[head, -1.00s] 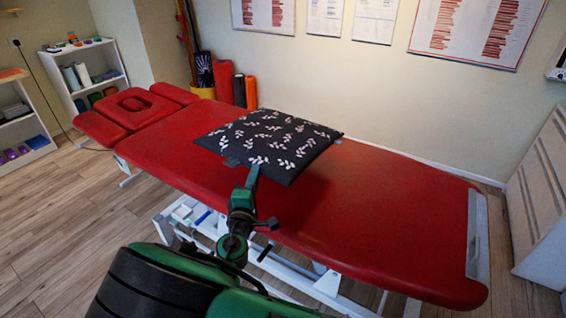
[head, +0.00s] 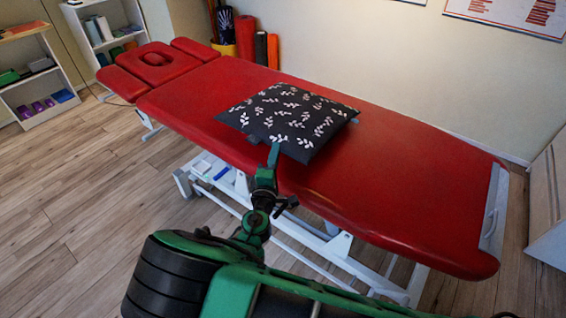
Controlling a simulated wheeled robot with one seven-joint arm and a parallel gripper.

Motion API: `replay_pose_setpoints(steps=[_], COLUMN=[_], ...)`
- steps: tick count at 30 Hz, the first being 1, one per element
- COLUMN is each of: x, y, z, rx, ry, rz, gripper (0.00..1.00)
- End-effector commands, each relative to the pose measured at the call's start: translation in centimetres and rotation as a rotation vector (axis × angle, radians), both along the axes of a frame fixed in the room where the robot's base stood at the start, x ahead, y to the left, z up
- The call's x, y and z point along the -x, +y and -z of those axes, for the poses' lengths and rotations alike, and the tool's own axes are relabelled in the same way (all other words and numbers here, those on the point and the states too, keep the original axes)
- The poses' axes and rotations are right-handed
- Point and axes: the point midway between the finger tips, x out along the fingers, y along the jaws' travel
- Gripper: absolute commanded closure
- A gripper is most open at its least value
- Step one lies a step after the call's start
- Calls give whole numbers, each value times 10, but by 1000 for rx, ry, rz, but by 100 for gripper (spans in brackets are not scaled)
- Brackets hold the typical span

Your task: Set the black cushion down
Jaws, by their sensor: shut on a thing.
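The black cushion (head: 290,116) has white leaf sprigs and lies nearly flat over the middle of the red treatment table (head: 410,190). My gripper (head: 273,157) reaches in from the near side and is shut on the cushion at its near edge. Small grey-blue parts show at the cushion's left-near and right edges. The cushion hides most of the fingers and its own underside. It is very close to the tabletop, but I cannot tell whether it touches.
The tabletop is bare on both sides of the cushion, with a red headrest (head: 153,58) at the far left end. Rolled mats (head: 261,47) stand against the wall behind. Shelves (head: 35,75) stand at left and a pale cabinet (head: 548,205) at right.

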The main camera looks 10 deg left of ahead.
Motion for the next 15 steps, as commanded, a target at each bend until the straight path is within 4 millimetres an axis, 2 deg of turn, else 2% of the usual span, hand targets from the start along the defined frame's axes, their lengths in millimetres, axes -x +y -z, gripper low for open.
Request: replay_pose_setpoints(steps=[3,8,15], x=[-7,-9,-9], y=[-9,-11,-11], z=[5,11,39], rx=[1,0,2], ry=[-3,-3,-2], rz=[0,-1,-2], gripper=[100,100,100])
